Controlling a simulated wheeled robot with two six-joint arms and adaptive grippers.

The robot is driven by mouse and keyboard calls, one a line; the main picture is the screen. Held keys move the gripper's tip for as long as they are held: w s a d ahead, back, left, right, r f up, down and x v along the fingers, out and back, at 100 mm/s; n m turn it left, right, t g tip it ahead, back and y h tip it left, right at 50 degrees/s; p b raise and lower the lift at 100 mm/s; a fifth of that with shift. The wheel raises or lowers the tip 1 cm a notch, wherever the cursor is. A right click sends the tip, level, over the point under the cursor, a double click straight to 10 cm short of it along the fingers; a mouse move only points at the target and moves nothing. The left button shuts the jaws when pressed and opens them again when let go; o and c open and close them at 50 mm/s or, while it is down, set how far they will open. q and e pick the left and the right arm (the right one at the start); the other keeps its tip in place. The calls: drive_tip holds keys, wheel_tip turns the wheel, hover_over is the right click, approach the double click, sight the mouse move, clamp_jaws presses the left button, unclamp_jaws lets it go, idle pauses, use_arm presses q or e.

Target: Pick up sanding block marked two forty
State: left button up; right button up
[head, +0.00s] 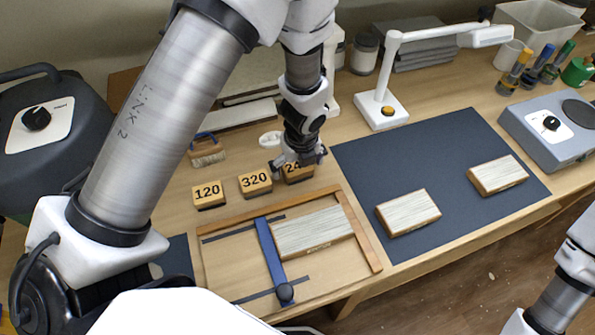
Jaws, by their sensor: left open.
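The sanding block marked 240 (297,175) stands at the right end of a row of three wooden blocks with dark undersides. Only "24" of its marking shows; my gripper covers the rest of its top. My left gripper (298,161) points down right over this block, its fingers spread towards the block's left and right sides. It is open, and I cannot tell whether a finger touches the block. The block marked 320 (255,184) is just left of it, and the block marked 120 (209,194) is farther left. My right gripper is out of the picture.
A wooden frame with a blue bar (270,253) and a pale board (312,231) lies in front of the blocks. A dark mat (435,160) with two pale boards is to the right. A white lamp (382,110) stands behind. A small brush-like tool (207,151) lies behind the blocks.

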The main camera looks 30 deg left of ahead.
sight(298, 164)
use_arm(q)
drive_tip(key=shift+s+r, duration=0.15)
drive_tip(key=c, duration=1.2)
drive_tip(key=shift+c, duration=0.2)
drive_tip(key=r+p, duration=0.1)
drive_tip(key=r, duration=0.1)
drive_tip(key=r+p, duration=0.1)
drive_tip(key=r, duration=0.1)
drive_tip(key=r+p, duration=0.1)
drive_tip(key=shift+w+r, duration=0.25)
drive_tip(key=shift+r, duration=0.15)
drive_tip(key=r, duration=0.4)
drive_tip(key=shift+s+p, duration=0.25)
drive_tip(key=shift+p, duration=0.05)
drive_tip(key=shift+w, duration=0.1)
drive_tip(key=shift+o, duration=0.6)
